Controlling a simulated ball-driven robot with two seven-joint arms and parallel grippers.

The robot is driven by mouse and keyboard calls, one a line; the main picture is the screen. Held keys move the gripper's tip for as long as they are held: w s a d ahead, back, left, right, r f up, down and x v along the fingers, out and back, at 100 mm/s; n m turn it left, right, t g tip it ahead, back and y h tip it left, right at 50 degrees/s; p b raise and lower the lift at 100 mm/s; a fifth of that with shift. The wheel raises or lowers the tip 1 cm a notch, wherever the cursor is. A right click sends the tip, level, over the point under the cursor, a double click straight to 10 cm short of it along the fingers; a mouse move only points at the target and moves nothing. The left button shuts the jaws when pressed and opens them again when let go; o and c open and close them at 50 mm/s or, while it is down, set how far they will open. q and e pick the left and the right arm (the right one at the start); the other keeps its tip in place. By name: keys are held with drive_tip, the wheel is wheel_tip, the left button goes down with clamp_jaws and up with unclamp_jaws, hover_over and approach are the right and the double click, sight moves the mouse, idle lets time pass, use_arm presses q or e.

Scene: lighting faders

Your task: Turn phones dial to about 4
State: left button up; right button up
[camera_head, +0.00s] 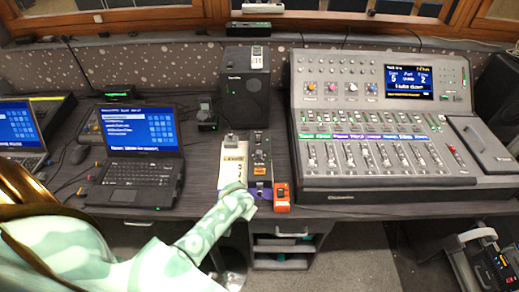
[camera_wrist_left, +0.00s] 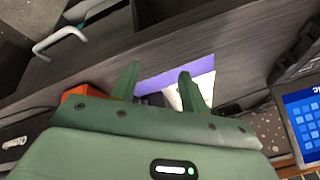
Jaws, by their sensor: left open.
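The mixing console (camera_head: 384,128) stands on the right half of the desk, with coloured knobs (camera_head: 341,89) at its upper left and a row of faders below. The labels are too small to read, so I cannot tell which dial is the phones dial. My left gripper (camera_head: 247,201) is at the desk's front edge, left of and apart from the console, by a pale fader box (camera_head: 233,160). In the left wrist view its two green fingers (camera_wrist_left: 158,70) are apart with nothing held between them. My right gripper is not in view.
A dark fader box (camera_head: 259,160) and an orange box (camera_head: 282,198) stand between my left gripper and the console. A laptop (camera_head: 136,150) is on the left, and a black speaker (camera_head: 247,88) stands behind. A drawer unit (camera_head: 283,243) is under the desk.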

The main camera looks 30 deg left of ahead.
use_arm(q)
drive_tip(key=w+a+r+n, duration=0.2)
drive_tip(key=w+r+n, duration=0.1)
drive_tip(key=w+r, duration=0.55)
drive_tip(key=n+p, duration=0.1)
drive_tip(key=n, duration=0.3)
approach(259, 152)
drive_tip(key=shift+h, duration=0.3)
drive_tip(key=b+x, duration=0.5)
drive_tip(key=b, duration=0.2)
drive_tip(key=b+x, duration=0.3)
drive_tip(key=b, duration=0.1)
drive_tip(key=shift+w+a+f, duration=0.1)
drive_tip(key=shift+a+f, duration=0.15)
drive_tip(key=shift+a, duration=0.1)
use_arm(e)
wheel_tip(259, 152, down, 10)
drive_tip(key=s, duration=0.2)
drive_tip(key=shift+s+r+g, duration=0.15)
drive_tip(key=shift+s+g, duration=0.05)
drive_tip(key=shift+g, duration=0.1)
use_arm(q)
drive_tip(key=shift+r, duration=0.1)
clamp_jaws()
